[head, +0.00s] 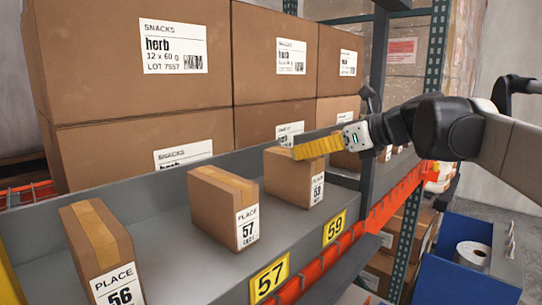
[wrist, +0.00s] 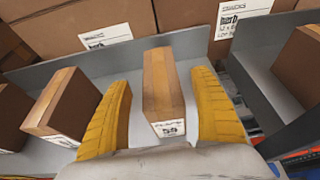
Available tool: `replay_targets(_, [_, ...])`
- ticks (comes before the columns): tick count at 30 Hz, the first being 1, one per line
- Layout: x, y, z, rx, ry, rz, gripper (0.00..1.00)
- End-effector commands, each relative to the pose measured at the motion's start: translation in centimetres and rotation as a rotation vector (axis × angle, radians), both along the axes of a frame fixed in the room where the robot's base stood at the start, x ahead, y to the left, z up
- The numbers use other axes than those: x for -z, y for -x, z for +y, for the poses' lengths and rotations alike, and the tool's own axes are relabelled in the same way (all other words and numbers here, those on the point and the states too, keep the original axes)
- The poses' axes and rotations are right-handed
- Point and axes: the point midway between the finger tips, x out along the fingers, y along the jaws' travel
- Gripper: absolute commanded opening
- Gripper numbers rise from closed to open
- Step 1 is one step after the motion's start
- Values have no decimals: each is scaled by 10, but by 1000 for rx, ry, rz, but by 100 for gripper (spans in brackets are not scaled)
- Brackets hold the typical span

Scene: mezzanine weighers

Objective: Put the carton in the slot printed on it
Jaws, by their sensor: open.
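A brown carton (head: 283,178) with a label that seems to read PLACE 58 stands upright on the grey shelf. My gripper (head: 317,146) is at its top, with yellow fingers. In the wrist view the open gripper (wrist: 162,82) has one finger on each side of this carton (wrist: 158,75), with a gap on both sides. Carton 57 (head: 215,200) and carton 56 (head: 92,245) stand to its left in the head view. No other slot plates are readable.
Large stacked snack boxes (head: 130,60) stand behind the shelf's back wall. A grey upright (head: 376,80) rises just right of the carton; more cartons lie beyond it. A blue bin (head: 455,245) with a white roll (head: 472,253) is at lower right. Bare shelf shows between the cartons.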

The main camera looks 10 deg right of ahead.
Motion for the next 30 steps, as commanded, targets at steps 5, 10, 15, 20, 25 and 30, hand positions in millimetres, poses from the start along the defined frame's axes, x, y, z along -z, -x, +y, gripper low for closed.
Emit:
replay_targets(5, [-13, 28, -21, 3, 1, 1, 73])
replay_targets(10, [-21, 43, -32, 0, 0, 0, 73])
replay_targets(15, [-24, 47, -34, -1, 0, 0, 73])
replay_targets(20, [-24, 47, -34, -1, 0, 0, 73])
replay_targets(25, [-24, 47, -34, -1, 0, 0, 73])
replay_targets(30, [-20, 48, -32, -5, 8, -1, 73])
